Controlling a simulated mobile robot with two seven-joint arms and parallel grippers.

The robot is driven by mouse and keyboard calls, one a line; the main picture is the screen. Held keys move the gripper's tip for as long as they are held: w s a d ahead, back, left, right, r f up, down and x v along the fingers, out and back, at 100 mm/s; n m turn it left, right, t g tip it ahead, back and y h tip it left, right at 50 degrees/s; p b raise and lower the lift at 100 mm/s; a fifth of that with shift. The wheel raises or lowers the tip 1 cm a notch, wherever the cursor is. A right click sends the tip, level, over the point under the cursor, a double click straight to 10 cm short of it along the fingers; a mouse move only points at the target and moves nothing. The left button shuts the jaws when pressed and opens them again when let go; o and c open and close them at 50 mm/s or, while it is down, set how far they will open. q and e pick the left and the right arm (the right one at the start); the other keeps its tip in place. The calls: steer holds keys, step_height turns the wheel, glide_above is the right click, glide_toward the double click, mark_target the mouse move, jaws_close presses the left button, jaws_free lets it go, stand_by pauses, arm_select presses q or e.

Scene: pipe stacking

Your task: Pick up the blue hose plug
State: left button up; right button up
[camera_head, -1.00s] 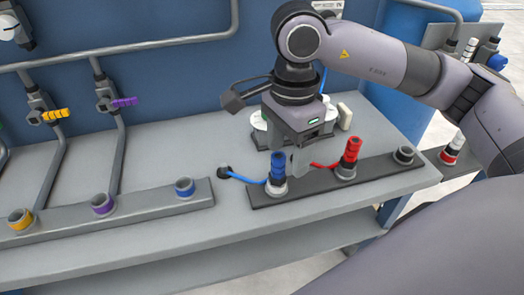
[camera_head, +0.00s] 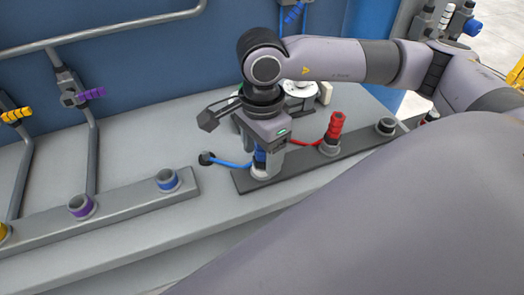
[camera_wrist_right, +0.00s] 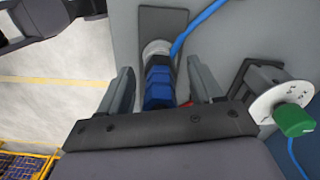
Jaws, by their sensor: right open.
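The blue hose plug (camera_head: 259,158) stands upright in a socket on the dark rail at the right part of the bench, mostly covered by my right gripper in the head view. My right gripper (camera_head: 264,160) points down over it. In the right wrist view the blue plug (camera_wrist_right: 159,85) lies between the two open fingers of the gripper (camera_wrist_right: 160,88), with a gap on each side. A blue hose (camera_head: 230,163) runs from the plug to a dark fitting on the bench. My left gripper is not in view.
A red plug (camera_head: 335,127) stands in the same dark rail (camera_head: 300,164), with an empty socket (camera_head: 386,126) to its right. A grey rail (camera_head: 120,205) on the left bears purple-ringed and blue-ringed (camera_head: 167,179) sockets. A green knob (camera_wrist_right: 293,120) shows at the right in the wrist view.

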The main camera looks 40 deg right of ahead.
steer(key=c, duration=1.2)
jaws_close()
steer(key=shift+r, duration=0.1)
step_height(320, 180, up, 20)
steer(key=p, duration=0.2)
